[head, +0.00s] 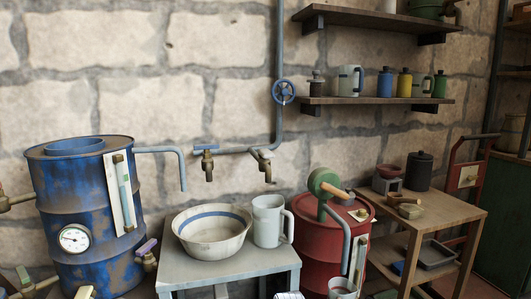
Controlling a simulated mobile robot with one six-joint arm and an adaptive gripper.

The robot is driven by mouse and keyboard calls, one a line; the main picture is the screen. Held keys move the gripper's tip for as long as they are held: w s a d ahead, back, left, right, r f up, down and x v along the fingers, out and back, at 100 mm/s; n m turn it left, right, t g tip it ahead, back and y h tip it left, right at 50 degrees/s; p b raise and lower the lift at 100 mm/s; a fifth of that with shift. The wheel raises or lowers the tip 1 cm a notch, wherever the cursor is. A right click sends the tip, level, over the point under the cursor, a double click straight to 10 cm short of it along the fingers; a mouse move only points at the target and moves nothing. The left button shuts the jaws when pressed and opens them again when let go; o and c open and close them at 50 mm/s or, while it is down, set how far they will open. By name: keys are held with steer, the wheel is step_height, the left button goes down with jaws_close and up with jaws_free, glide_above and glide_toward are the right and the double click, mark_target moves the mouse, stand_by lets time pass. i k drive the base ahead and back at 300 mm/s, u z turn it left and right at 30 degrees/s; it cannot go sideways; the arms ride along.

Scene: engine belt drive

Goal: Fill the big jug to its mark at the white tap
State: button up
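A large pale grey jug (267,222) with a handle on its right stands upright on the grey table (225,267), just right of the basin. Its fill mark and the level inside cannot be made out. A wall tap with a pale handle (262,164) hangs above the jug, its outlet over the jug's mouth in this view. No stream of water is visible from it. A second tap with a blue handle (207,161) is to its left, on the same pipe. My gripper is not in view.
A white basin with a blue band (213,232) fills the table's left side. A blue barrel (78,205) stands left, a red barrel with a hand pump (318,230) right. A blue valve wheel (283,92) sits on the pipe. Shelves (375,100) and a wooden side table (440,214) are further right.

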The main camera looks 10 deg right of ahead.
mark_target(264, 154)
steer(key=k, duration=0.45)
steer(key=z, duration=0.75)
steer(key=i, duration=0.7)
steer(key=u, duration=0.9)
